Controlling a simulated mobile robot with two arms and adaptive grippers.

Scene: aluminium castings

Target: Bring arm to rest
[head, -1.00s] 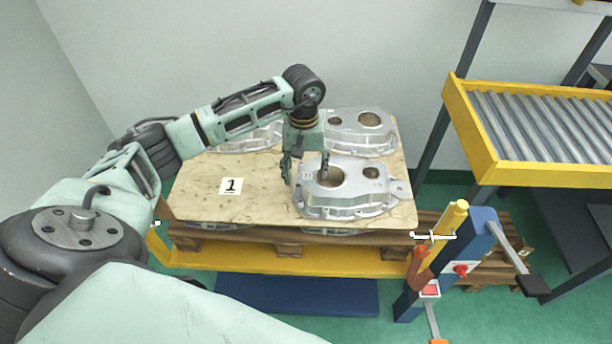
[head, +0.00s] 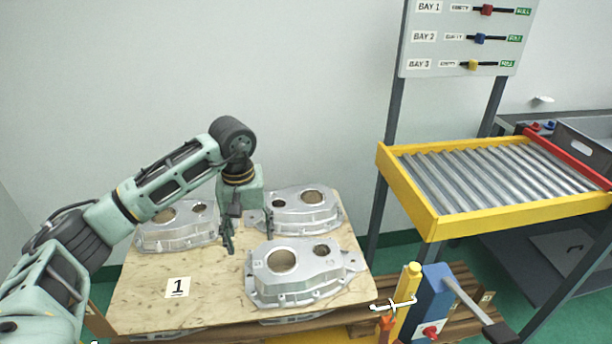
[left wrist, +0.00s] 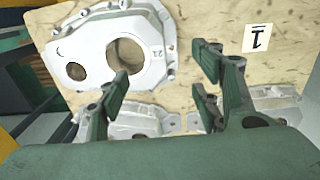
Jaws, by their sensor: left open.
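My left gripper (head: 248,236) is open and empty, pointing down above the wooden board (head: 208,262). It hangs behind the near aluminium casting (head: 294,266) and between the left rear casting (head: 178,226) and the right rear casting (head: 302,210). In the left wrist view the gripper's open fingers (left wrist: 162,84) have nothing between them, and the near casting (left wrist: 110,50) lies beyond them at the upper left. The other castings are partly hidden behind the fingers there. My right gripper is not in view.
A roller conveyor with a yellow frame (head: 432,214) stands at the right, below a bay board (head: 460,38). A blue post with a lever (head: 436,294) stands at the front right. A label marked 1 (head: 178,287) lies on the board's left part, which is otherwise clear.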

